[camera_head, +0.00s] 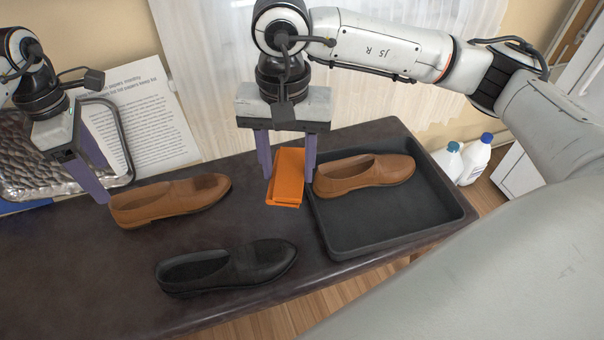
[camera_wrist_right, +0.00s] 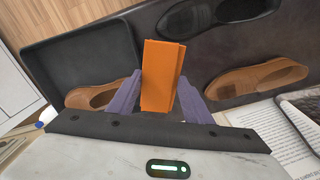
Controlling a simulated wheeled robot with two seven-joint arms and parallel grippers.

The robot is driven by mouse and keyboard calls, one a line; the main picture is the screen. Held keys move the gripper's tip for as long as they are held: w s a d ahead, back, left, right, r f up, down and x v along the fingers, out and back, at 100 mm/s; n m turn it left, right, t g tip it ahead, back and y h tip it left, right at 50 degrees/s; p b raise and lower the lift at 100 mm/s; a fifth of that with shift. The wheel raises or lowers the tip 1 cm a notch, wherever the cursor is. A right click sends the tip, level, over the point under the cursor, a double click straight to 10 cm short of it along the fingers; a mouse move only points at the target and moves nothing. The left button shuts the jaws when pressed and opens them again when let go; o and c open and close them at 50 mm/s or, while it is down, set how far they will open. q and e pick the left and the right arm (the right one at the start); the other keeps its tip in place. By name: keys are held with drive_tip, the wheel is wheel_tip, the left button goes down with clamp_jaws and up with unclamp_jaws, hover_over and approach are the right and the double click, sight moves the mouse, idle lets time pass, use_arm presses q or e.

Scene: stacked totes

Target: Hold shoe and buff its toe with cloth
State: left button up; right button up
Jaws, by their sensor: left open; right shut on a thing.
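A brown shoe (camera_head: 165,202) with a dark patch on its toe lies on the dark tabletop (camera_head: 110,265), toe to the right. It also shows in the right wrist view (camera_wrist_right: 258,80). My left gripper (camera_head: 102,196) is open at its heel end; one finger is mostly hidden, and I cannot tell whether it touches the shoe. My right gripper (camera_head: 289,178) is shut on a folded orange cloth (camera_head: 287,180), right of that shoe and apart from it. The cloth stands out between the fingers in the right wrist view (camera_wrist_right: 162,75).
A black shoe (camera_head: 225,268) lies in front. A second brown shoe (camera_head: 365,175) sits in a black tray (camera_head: 335,248) at the right. Behind are a printed sheet (camera_head: 145,120) and a metal-framed textured panel (camera_head: 30,155). Bottles (camera_head: 474,160) stand beyond the tray.

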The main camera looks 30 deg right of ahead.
sight(125, 207)
use_arm(q)
wheel_tip(125, 207, down, 12)
drive_tip(key=shift+s+f, duration=0.1)
drive_tip(key=shift+s, duration=0.05)
use_arm(e)
drive_tip(key=w+a+r+n, duration=0.2)
drive_tip(key=w+a+n, duration=0.2)
drive_tip(key=w+n, duration=0.5)
drive_tip(key=w+a+r+n, duration=0.2)
drive_tip(key=w+n, duration=0.8)
drive_tip(key=n, duration=0.6)
drive_tip(key=shift+a, duration=0.9)
use_arm(q)
drive_tip(key=c, duration=1.3)
